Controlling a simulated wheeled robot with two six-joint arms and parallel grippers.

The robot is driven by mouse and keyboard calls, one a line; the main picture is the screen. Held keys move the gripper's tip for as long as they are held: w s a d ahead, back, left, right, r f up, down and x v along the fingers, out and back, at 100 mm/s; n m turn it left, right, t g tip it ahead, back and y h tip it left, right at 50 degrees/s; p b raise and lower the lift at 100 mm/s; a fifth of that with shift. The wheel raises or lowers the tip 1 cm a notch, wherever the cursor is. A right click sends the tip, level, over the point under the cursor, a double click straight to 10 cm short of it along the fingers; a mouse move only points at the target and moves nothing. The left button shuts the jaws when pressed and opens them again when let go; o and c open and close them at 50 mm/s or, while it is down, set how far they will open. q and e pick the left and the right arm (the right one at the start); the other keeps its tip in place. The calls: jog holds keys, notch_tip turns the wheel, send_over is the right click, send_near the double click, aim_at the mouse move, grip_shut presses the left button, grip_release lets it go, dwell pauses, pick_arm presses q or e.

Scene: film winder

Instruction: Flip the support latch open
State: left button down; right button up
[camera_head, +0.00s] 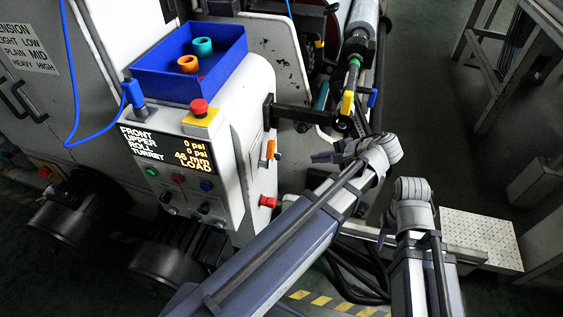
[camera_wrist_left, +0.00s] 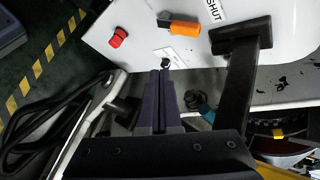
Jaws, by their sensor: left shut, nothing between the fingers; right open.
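An orange lever (camera_head: 271,150) sits on the white side panel of the winder. It also shows in the left wrist view (camera_wrist_left: 185,28), beside a label reading SHUT. A black arm (camera_head: 305,113) sticks out from that panel towards a yellow handle (camera_head: 347,103); the arm shows in the left wrist view (camera_wrist_left: 240,85). I cannot tell for sure which part is the support latch. My left gripper (camera_head: 316,158) is shut and empty, below the black arm. Its fingertips (camera_wrist_left: 166,72) point at the panel below the orange lever, apart from it. My right gripper (camera_head: 384,222) is mostly hidden by its arm.
A red button (camera_head: 267,201) is low on the panel, left of my fingers in the wrist view (camera_wrist_left: 118,37). A blue bin (camera_head: 190,65) with cores stands on top. A blue handle (camera_head: 372,97) is beside the yellow one. A metal step plate (camera_head: 480,238) is at the right.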

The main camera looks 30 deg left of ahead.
aim_at(270, 154)
pick_arm(q)
jog(key=w+a+f+y+b, duration=0.6)
jog(key=b, duration=0.9)
jog(key=shift+w+a+f+m, duration=0.15)
jog(key=shift+a+f+m, duration=0.05)
jog(key=shift+f+m, duration=0.2)
jog(key=shift+a, duration=0.1)
jog(key=a+f+b, duration=0.2)
jog(key=a, duration=0.8)
jog(key=shift+s+d+r+p, duration=0.3)
jog(key=shift+s+r+p, duration=0.25)
jog(key=shift+s, duration=0.2)
jog(key=shift+s+d+r+p, duration=0.3)
jog(key=shift+s+r+p, duration=0.1)
jog(key=shift+s+r, duration=0.3)
